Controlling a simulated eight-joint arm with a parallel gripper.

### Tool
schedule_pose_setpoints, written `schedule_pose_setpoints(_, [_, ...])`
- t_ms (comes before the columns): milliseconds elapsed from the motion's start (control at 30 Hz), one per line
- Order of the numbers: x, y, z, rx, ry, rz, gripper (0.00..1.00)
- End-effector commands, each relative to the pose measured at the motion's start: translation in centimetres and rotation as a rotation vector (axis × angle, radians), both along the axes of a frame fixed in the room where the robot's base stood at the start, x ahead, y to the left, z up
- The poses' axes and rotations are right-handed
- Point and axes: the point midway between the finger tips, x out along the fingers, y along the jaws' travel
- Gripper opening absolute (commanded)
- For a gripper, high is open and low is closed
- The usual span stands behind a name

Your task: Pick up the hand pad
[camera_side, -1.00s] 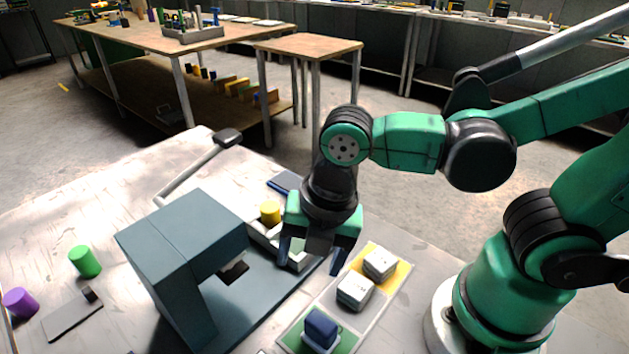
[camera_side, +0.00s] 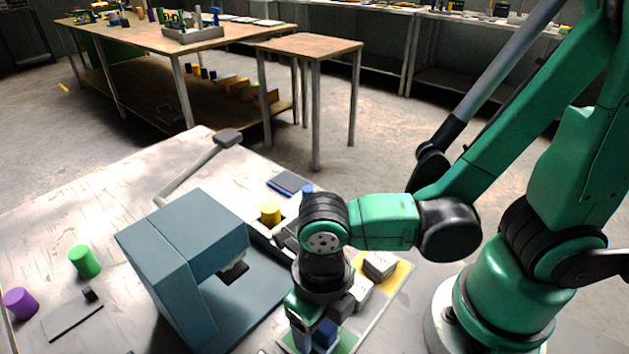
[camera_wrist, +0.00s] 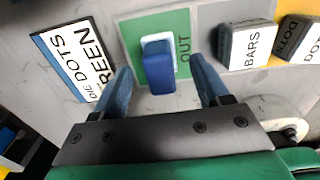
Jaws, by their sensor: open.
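A blue block on a white base, which looks like the hand pad (camera_wrist: 158,73), sits on the green field (camera_wrist: 138,24) marked OUT in the wrist view. In the side view the pad (camera_side: 325,333) is partly hidden by my gripper. My gripper (camera_wrist: 160,66) is open, its two blue fingers pointing at the pad, one on either side. A gap shows between the pad and each finger. In the side view my gripper (camera_side: 310,322) is low over the green field at the front of the tray.
A die marked BARS (camera_wrist: 247,45) and a die marked DOTS (camera_wrist: 290,38) lie to the right. A card reading DIE DOTS GREEN (camera_wrist: 72,55) lies left. The grey-blue press (camera_side: 185,245) stands left of my gripper.

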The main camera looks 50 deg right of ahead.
Motion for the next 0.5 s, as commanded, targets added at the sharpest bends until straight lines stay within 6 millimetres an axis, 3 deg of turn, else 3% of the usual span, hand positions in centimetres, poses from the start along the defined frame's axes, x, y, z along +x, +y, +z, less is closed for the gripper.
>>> schedule_pose_setpoints(500, [-0.05,-0.06,-0.93,0.000,0.000,-0.001,0.68])
